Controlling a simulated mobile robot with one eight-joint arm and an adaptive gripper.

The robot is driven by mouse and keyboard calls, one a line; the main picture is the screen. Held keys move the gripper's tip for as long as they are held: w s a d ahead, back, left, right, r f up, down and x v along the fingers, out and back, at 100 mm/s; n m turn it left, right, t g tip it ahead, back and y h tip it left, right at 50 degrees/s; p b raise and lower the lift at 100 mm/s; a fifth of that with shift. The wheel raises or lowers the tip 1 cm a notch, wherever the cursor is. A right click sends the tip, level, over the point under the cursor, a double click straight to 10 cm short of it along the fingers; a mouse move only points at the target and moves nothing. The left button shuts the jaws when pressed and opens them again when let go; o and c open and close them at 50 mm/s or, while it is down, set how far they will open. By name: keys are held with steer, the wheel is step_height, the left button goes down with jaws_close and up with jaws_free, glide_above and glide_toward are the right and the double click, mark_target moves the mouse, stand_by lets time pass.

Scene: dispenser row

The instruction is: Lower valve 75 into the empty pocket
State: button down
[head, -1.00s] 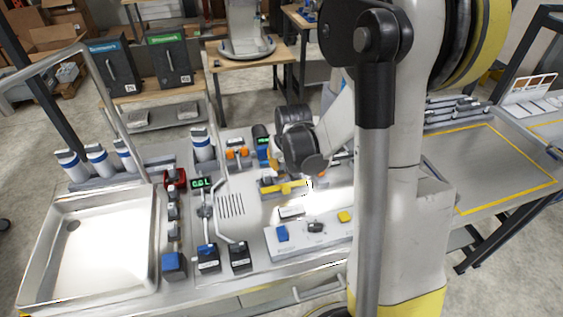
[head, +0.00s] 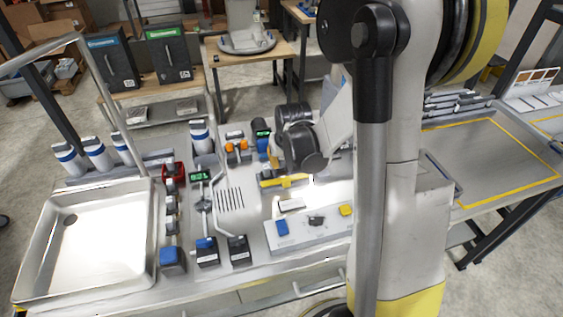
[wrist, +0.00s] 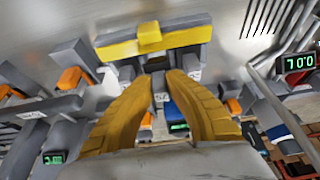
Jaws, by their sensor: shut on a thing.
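My gripper (wrist: 160,80) shows in the wrist view as two yellow fingers. They are closed in on a small grey piece with a tag (wrist: 160,97), which seems to be valve 75; its tag appears upside down. A blue body with a green display (wrist: 179,124) lies behind the right finger. A grey block with a yellow bar (wrist: 155,40) is just beyond the fingertips; the bar also shows in the head view (head: 286,181). I cannot make out the empty pocket.
Orange-topped grey parts stand left (wrist: 72,78) and right (wrist: 234,106) of my fingers, close by. A lit display (wrist: 298,63) is at the right. In the head view a steel sink (head: 100,240) is at the left, and a white panel with coloured switches (head: 313,226) is in front.

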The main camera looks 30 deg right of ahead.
steer(key=shift+f+b, duration=1.1)
steer(key=shift+f, duration=0.1)
steer(key=c, duration=1.4)
jaws_free()
steer(key=shift+r, duration=0.1)
steer(key=v, duration=1.2)
steer(key=s+a+r+n+t+y+b, duration=0.1)
steer(key=s+a+r+n+t+b, duration=0.1)
steer(key=s+a, duration=1.1)
steer(key=shift+s+a+r+n+t+b, duration=0.15)
steer(key=shift+a+r+n+t+b, duration=0.25)
steer(key=shift+a+n, duration=0.25)
